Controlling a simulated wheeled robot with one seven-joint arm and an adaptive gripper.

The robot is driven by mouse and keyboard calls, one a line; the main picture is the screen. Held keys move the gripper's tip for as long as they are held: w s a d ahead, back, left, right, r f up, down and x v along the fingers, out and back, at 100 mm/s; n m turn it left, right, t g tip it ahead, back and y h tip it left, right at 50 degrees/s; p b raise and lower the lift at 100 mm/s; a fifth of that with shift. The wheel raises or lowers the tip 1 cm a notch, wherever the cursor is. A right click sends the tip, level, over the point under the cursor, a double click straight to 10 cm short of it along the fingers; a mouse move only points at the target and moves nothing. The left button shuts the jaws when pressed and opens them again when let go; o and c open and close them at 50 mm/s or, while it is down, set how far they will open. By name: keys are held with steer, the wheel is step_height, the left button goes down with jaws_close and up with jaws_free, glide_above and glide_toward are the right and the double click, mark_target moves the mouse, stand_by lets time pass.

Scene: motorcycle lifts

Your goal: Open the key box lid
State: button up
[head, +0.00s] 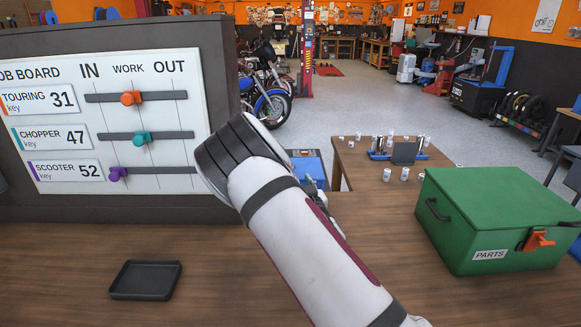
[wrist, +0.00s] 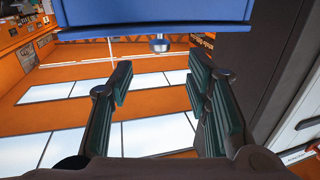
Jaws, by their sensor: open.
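A blue box-like thing, which looks like the key box (wrist: 150,12), spans the top of the wrist view. A small round metal knob (wrist: 159,45) sticks out below its edge. My gripper (wrist: 158,85) is open and empty, its dark green finger pads apart. The knob lies ahead of and between the fingers, not touched by them. In the head view a blue panel (head: 306,163) shows just behind my arm, probably the same box. My arm hides much of it and most of my gripper there.
A green PARTS box (head: 495,215) with an orange latch stands at the right of the counter. A black tray (head: 145,280) lies at the front left. The job board (head: 110,115) stands at left. Small white jars (head: 387,174) sit on the table behind.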

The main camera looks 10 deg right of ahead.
steer(key=w, duration=1)
steer(key=shift+a+b, duration=0.15)
steer(key=shift+b, duration=0.2)
jaws_close()
